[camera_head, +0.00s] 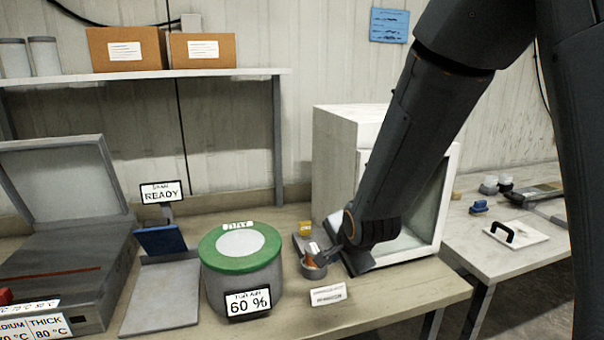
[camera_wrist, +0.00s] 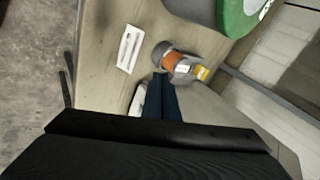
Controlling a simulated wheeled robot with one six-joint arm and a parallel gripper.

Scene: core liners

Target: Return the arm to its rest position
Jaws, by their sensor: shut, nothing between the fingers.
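My arm reaches down from the upper right in the head view, in front of a white open-fronted cabinet (camera_head: 335,150). My gripper (camera_head: 336,252) is low over the bench, just right of a small grey cup (camera_head: 314,270) with something orange in it. In the wrist view my gripper (camera_wrist: 162,82) shows as two dark fingers together, shut and empty. Their tips end close to the grey cup (camera_wrist: 161,50) and its orange content (camera_wrist: 173,61); I cannot tell whether they touch. Part of the cabinet is hidden behind my arm.
A grey drum with a green lid (camera_head: 240,250) stands left of the cup. A white label card (camera_head: 326,298) lies near the bench's front edge. A small yellow item (camera_head: 305,228) is behind the cup. A grey open-lidded machine (camera_head: 60,250) is at left. A second table (camera_head: 515,255) is at right.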

